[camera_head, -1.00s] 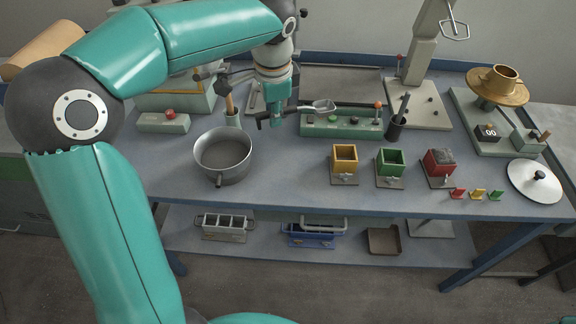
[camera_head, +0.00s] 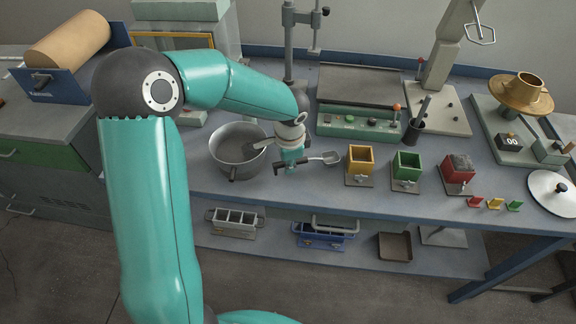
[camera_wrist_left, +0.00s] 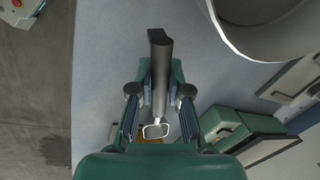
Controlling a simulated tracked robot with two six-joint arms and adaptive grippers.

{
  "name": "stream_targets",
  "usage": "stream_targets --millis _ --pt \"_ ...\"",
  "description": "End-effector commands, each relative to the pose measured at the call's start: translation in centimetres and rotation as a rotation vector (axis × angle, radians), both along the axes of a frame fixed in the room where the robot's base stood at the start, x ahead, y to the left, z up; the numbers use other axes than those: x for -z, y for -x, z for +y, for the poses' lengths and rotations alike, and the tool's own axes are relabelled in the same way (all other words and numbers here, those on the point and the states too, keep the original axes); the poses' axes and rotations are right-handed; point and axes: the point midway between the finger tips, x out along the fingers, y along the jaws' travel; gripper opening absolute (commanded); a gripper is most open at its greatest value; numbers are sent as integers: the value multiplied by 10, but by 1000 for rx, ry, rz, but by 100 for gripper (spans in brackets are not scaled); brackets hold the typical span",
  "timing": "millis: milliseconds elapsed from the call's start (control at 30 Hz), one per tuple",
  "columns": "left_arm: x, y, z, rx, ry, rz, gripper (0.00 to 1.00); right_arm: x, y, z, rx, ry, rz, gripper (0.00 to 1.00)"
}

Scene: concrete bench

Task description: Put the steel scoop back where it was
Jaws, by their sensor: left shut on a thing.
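My left gripper (camera_head: 289,166) is shut on the dark handle of the steel scoop (camera_head: 326,158), just right of the grey pot (camera_head: 226,165). The scoop's shiny bowl points right, toward the yellow bin (camera_head: 353,168). In the left wrist view the dark handle (camera_wrist_left: 160,62) lies between the fingers (camera_wrist_left: 160,98), with the metal bowl end partly hidden by the gripper. Whether the scoop touches the bench is not clear. My right gripper is out of view.
A green bin (camera_head: 406,166) and a red bin with grey contents (camera_head: 457,172) stand right of the yellow one. Behind is a green control panel (camera_head: 350,121). Small coloured tags and a round lid (camera_head: 552,192) lie at right. The bench front edge is near.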

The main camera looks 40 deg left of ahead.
Motion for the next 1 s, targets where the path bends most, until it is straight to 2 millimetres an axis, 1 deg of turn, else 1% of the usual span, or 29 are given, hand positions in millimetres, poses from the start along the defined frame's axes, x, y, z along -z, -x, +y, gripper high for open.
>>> stream_targets --millis 33,100,367,467,500,633,900,1000 --pt "8 1 0 1 1 5 0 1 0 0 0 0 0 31" --pt "14 0 0 1 1 1 0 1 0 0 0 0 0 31" --pt "16 0 0 0 1 -1 0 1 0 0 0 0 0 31" --pt "18 0 0 0 1 -1 0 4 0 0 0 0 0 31" --pt "18 0 0 0 1 0 20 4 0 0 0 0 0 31" --pt "17 0 0 0 1 1 42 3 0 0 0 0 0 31" --pt "17 0 0 0 1 1 42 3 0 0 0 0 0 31" --pt "14 0 0 0 1 0 42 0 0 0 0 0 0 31"
